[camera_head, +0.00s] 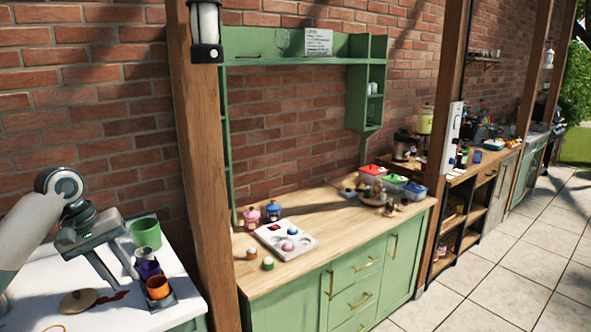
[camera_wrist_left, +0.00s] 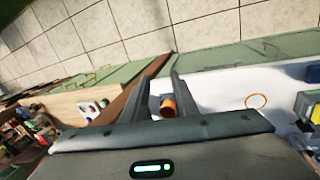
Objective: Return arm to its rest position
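My left arm comes in from the left in the head view. Its gripper (camera_head: 126,279) hangs over the white table (camera_head: 60,270), with its two fingers apart and nothing seen between them. An orange cup (camera_head: 158,287) stands on a small dark tray just right of the fingers. A purple cup (camera_head: 148,269) is behind it, close to the fingers. The left wrist view shows both fingers (camera_wrist_left: 161,76) spread, with the orange cup (camera_wrist_left: 168,106) beyond and between them in the picture. My right gripper is in neither view.
A green cup (camera_head: 146,233) stands behind the gripper. A round wooden lid-like piece (camera_head: 78,300) lies at the left. A wooden post (camera_head: 203,180) rises right of the white table. Beyond it is a wooden counter (camera_head: 330,215) with jars and containers.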

